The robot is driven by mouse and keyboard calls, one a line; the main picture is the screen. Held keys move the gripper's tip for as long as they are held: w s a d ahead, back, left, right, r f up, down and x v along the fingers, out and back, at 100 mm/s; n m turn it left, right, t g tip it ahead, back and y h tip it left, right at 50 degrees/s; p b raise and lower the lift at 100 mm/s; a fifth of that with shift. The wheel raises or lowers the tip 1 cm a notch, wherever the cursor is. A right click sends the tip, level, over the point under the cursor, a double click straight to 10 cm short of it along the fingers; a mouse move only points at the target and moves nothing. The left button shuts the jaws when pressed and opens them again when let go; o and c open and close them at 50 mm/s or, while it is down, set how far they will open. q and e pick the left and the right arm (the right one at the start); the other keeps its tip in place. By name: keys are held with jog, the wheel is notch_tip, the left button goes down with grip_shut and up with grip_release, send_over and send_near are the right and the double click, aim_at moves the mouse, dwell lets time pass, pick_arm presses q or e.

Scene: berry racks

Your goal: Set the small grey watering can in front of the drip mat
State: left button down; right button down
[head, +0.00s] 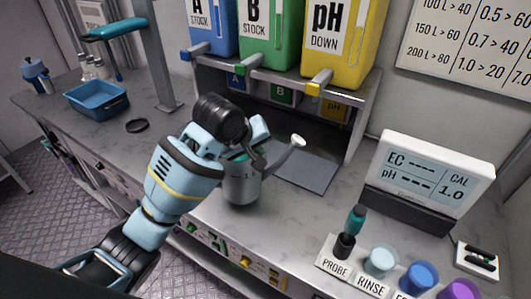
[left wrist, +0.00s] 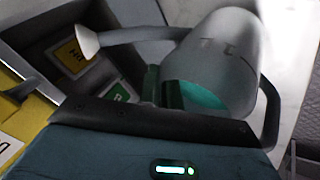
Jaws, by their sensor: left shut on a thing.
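The small grey watering can (head: 242,188) is upright near the front edge of the counter, its spout pointing right. It also shows large and tilted in the left wrist view (left wrist: 222,50), with teal at its opening. My left gripper (head: 246,152) is above the can and shut on it; the arm hides part of its top. The dark grey drip mat (head: 308,171) lies flat behind and right of the can, and the spout reaches over it. I cannot tell whether the can's base touches the counter. My right gripper is not in view.
A rack (head: 360,118) behind the mat carries blue, green and yellow containers. On the right are the EC/pH meter (head: 428,175) and a probe tray (head: 345,272) with several cups. A blue basin (head: 97,100) stands far left. Bare counter lies between the can and the probe tray.

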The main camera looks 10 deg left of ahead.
pick_arm(q)
jog(key=shift+r, duration=0.2)
jog(key=shift+f, duration=1.8)
jog(key=c, duration=1.6)
grip_release()
jog(key=shift+f, duration=0.2)
jog(key=shift+r, duration=0.1)
jog(key=v, duration=1.2)
jog(key=shift+s, duration=0.15)
